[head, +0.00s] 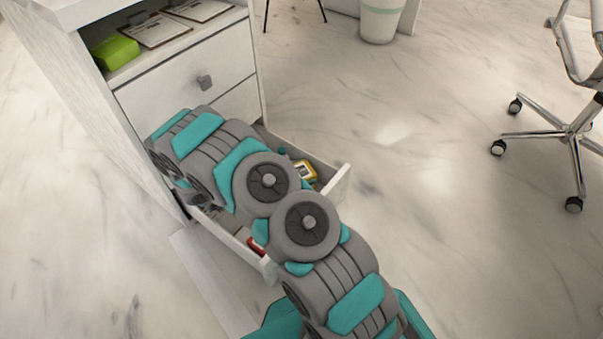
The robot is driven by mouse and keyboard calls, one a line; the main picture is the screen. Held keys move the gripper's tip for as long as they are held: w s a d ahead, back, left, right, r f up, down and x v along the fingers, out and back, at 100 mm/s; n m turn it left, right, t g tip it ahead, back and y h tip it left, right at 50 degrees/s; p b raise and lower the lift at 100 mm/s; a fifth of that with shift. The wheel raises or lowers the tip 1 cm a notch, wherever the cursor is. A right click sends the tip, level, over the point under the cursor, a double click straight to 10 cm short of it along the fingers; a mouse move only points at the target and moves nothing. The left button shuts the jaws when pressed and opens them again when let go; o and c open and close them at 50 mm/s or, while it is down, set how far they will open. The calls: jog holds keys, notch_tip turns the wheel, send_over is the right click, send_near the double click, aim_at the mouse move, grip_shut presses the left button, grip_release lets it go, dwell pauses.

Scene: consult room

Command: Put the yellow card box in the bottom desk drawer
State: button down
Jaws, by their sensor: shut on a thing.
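The bottom desk drawer (343,182) is pulled out low on the white desk unit. A small yellow box (305,171) with a pale and dark face shows inside the drawer's outline, near its far right corner. It looks like the yellow card box, and part of it is hidden behind my arm. My arm crosses over the drawer and covers most of its inside. My gripper is hidden behind the arm, so its hold on the box cannot be seen. I cannot tell whether the box rests on the drawer bottom.
A red item (256,245) lies by the drawer's front left. The closed upper drawer (185,82) has a grey knob. A green box (115,52) and clipboards (157,30) lie on the shelf above. A bin (380,20) and wheeled chair (570,130) stand right; floor between is clear.

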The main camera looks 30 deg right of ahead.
grip_release()
jog(key=shift+w+r, duration=0.1)
jog(key=p+v, duration=0.2)
jog(key=v, duration=1)
jog(key=s+d+r+m+g+y, duration=0.3)
jog(key=s+r+m, duration=0.3)
jog(key=s+r, duration=0.25)
jog(key=s+d+r+m+g+y, duration=0.25)
jog(key=s+r+m, duration=0.35)
jog(key=r, duration=0.4)
jog(key=s+a+r+m+t+y, duration=0.1)
jog(key=s+a+r+m+y, duration=0.2)
jog(key=s, duration=0.6)
jog(key=s+a+r+m+t+y, duration=0.2)
jog(key=s+a+r+y, duration=0.3)
jog(key=s, duration=0.4)
jog(key=shift+s+a+m+y, duration=0.2)
jog(key=shift+a+m+y, duration=0.45)
jog(key=shift+m, duration=0.05)
